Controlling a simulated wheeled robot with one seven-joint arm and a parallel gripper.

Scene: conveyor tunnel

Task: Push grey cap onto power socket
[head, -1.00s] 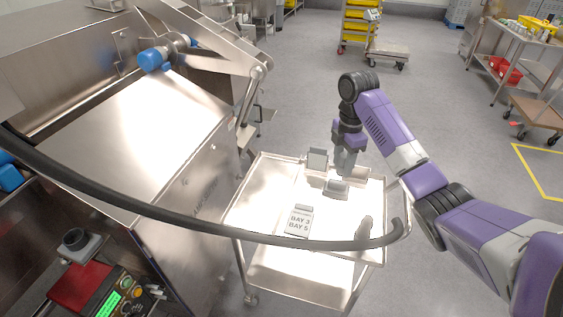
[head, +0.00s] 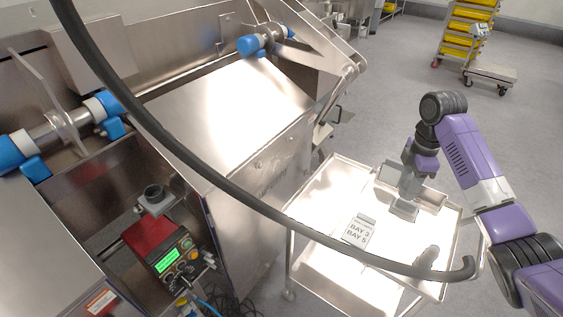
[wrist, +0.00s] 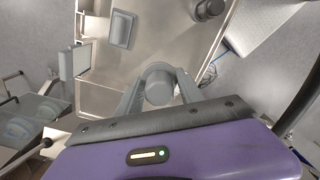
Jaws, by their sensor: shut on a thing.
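My gripper (wrist: 159,92) is shut on a round grey cap (wrist: 159,84), held between its two fingers in the wrist view. In the head view my gripper (head: 409,187) is over the far right part of a steel cart, and the cap cannot be made out there. A grey block with a round black opening (head: 154,193), which looks like the power socket, is at the lower left beside a red control box. It is well to the left of my gripper and apart from it.
The steel cart (head: 325,222) carries a BAY 3 / BAY 5 sign (head: 359,230), small grey boxes and a dark grey object (head: 427,257). The red control box (head: 155,240) has a green display. A black curved bar crosses the head view. Steel machinery (head: 235,110) stands between.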

